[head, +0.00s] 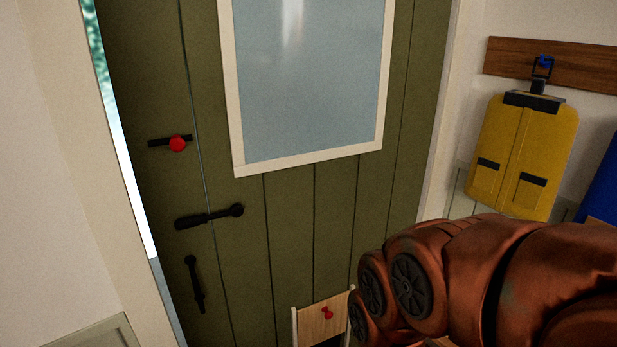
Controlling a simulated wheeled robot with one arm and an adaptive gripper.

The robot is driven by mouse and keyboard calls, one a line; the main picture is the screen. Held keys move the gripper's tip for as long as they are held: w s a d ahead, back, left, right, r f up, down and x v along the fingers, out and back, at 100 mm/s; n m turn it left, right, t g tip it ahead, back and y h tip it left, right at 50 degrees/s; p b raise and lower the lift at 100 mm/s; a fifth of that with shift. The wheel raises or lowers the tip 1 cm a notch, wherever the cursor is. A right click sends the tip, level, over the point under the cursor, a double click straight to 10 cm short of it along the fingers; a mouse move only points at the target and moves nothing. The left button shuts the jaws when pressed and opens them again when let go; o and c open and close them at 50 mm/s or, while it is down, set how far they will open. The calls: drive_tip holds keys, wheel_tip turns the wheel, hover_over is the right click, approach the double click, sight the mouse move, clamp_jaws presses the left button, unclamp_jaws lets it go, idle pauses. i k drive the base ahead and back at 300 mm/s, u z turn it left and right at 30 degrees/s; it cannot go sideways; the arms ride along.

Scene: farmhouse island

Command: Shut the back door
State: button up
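The back door (290,200) is dark green and planked, with a white-framed window (310,75). It stands ajar: a bright gap (130,160) to the outside shows between its left edge and the frame. On its left side are a black bolt with a red knob (177,143), a black lever handle (208,216) and a black upright pull (195,284). My copper-coloured arm shows at the lower right, in front of the door's lower right part. My gripper is not in view.
A small wooden panel with a red pin (326,312) and pale posts stands low before the door. A yellow bag or vest (523,150) hangs from a blue peg on a wooden rail (590,68) at right. A blue item (602,185) is beside it.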

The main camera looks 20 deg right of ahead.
sight(315, 118)
drive_tip(key=k, duration=1.25)
drive_tip(key=u, duration=0.7)
drive_tip(key=i, duration=1.05)
drive_tip(key=u, duration=0.45)
